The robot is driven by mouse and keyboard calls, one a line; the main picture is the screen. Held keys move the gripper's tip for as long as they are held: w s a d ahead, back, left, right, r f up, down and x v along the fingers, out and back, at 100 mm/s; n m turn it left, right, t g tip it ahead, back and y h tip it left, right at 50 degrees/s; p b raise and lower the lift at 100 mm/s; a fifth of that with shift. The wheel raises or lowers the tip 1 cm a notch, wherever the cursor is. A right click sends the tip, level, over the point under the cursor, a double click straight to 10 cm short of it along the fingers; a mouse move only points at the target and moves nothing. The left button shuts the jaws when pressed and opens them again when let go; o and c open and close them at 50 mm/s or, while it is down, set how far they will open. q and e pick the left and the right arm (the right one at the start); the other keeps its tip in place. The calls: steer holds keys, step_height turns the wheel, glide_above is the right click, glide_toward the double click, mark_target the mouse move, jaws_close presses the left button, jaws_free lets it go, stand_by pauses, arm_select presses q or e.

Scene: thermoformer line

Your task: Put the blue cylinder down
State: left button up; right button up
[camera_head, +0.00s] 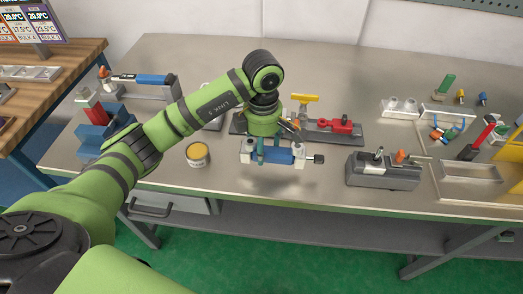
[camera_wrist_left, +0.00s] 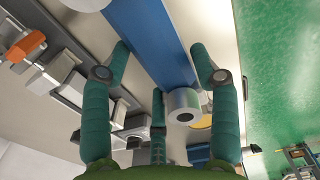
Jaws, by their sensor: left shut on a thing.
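The blue cylinder (camera_head: 279,156) has pale end blocks and a dark knob at its right end. It lies level, near the front middle of the bench. My left gripper (camera_head: 275,148) reaches down from above with its teal fingers shut around it. A shadow on the bench below suggests it is held a little above the surface. In the left wrist view the blue cylinder (camera_wrist_left: 148,35) runs between the fingers of my left gripper (camera_wrist_left: 160,60), with a round grey fitting beside it. My right gripper is not in view.
A yellow-topped tin (camera_head: 197,154) stands left of the cylinder. A grey block (camera_head: 383,172) with small parts stands to the right. A red clamp (camera_head: 336,126) on a dark plate is behind. The metal bench (camera_head: 240,185) is bare along its front edge.

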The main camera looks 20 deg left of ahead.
arm_select(q)
steer(key=shift+a, duration=0.1)
step_height(320, 180, down, 3)
steer(key=shift+f+p, duration=0.15)
steer(key=shift+p, duration=0.65)
steer(key=shift+f, duration=0.4)
steer(key=shift+f, duration=0.1)
steer(key=o, duration=1.7)
steer(key=shift+s+f, duration=0.1)
